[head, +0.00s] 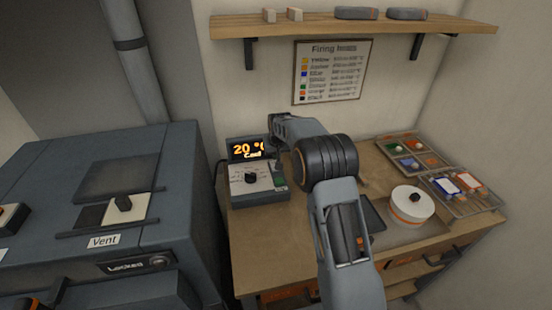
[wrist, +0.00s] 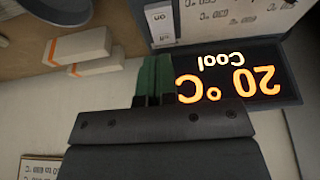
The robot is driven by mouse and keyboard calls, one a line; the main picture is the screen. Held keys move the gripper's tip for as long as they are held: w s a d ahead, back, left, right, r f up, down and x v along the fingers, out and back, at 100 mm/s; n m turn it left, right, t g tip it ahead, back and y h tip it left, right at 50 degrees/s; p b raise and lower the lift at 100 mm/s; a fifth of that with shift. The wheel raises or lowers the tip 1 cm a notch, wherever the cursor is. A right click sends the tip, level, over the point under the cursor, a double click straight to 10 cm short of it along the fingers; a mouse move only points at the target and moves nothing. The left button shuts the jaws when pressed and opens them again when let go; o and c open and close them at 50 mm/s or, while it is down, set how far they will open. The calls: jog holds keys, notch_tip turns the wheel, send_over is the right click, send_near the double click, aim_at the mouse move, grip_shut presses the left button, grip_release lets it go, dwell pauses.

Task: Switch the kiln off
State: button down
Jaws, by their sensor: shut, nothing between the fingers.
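The kiln (head: 90,180) stands at the left, a grey-blue box with a "Locked" panel and a "Vent" label. The controller box (head: 247,196) sits on the bench, with a black dial and a lit display (head: 246,149) reading 20 °C and "Cool". The display also shows upside down in the wrist view (wrist: 232,85). A pale switch plate (wrist: 163,22) on the controller reads "on". My gripper (wrist: 153,60) is shut and empty, its green fingertips close to the plate. Whether they touch it I cannot tell.
The bench (head: 250,250) carries a round white container (head: 411,205) and trays of colours (head: 412,155) at the right. In the wrist view, pale blocks with orange stripes (wrist: 78,48) lie beside my gripper. A shelf (head: 350,27) and a firing chart (head: 331,72) are on the wall.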

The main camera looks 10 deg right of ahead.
jog(key=b+v, duration=0.2)
jog(key=v, duration=0.7)
jog(key=shift+r, duration=0.2)
jog(key=shift+w+r+b, duration=0.3)
jog(key=shift+w+b, duration=0.25)
jog(key=shift+b, duration=0.05)
jog(key=shift+d+f, duration=0.1)
jog(key=shift+f, duration=0.05)
jog(key=p+x, duration=0.3)
jog(key=x, duration=0.8)
jog(key=shift+f, duration=0.25)
jog(key=shift+s+x, duration=0.25)
jog(key=shift+x, duration=0.9)
